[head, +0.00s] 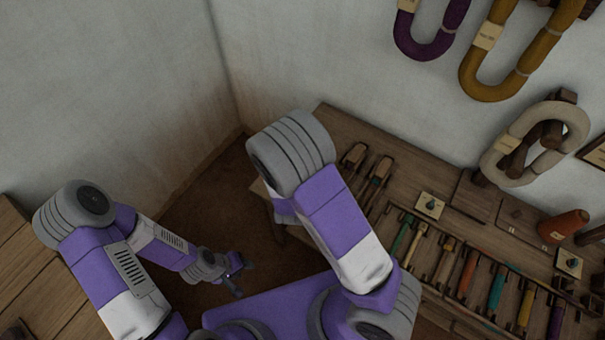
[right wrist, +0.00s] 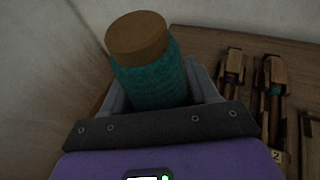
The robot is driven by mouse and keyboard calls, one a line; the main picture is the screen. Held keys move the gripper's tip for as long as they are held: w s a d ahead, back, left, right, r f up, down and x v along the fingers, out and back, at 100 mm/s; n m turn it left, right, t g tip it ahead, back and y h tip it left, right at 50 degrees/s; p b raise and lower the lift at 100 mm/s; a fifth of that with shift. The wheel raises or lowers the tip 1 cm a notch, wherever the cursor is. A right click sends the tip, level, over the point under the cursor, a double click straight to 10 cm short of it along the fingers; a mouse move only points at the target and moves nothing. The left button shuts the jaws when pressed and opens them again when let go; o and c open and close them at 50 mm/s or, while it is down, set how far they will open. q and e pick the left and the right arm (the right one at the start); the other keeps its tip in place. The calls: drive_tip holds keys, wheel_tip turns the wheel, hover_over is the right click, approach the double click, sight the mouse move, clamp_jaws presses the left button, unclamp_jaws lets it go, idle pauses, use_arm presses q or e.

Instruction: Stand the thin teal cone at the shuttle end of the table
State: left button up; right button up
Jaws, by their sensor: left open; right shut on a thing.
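The teal cone (right wrist: 150,75), wound with teal thread and with a brown end facing the camera, is between the fingers of my right gripper (right wrist: 158,88) in the right wrist view. The gripper is shut on it. In the head view my right arm hides the cone and that gripper. Two wooden shuttles lie on the table (head: 325,117) near its far left end; they also show in the right wrist view (right wrist: 232,75), right of the cone. Whether the cone touches the table cannot be told. My left gripper (head: 234,284) is open and empty, low over the floor.
A row of coloured bobbins (head: 467,272) lies along the table's front. An orange-brown cone (head: 563,226) stands farther right, near small labelled cards (head: 430,206). Yarn hanks (head: 520,50) hang on the wall behind. Another wooden surface (head: 35,275) is at the left.

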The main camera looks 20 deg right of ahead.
drive_tip(key=w+d+f+n+y+b, duration=0.15)
drive_tip(key=w+f+b, duration=0.3)
drive_tip(key=w, duration=0.65)
drive_tip(key=shift+t+y, duration=0.25)
drive_tip(key=shift+t, duration=0.15)
drive_tip(key=f+b, duration=0.1)
drive_tip(key=f, duration=0.2)
drive_tip(key=f+b, duration=0.1)
drive_tip(key=f, duration=0.2)
drive_tip(key=f+b, duration=0.1)
drive_tip(key=f, duration=0.1)
drive_tip(key=shift+s+d+f+b, duration=0.15)
drive_tip(key=shift+d+f+b, duration=0.15)
drive_tip(key=shift+f+b, duration=0.1)
drive_tip(key=shift+f, duration=0.15)
drive_tip(key=o, duration=1.1)
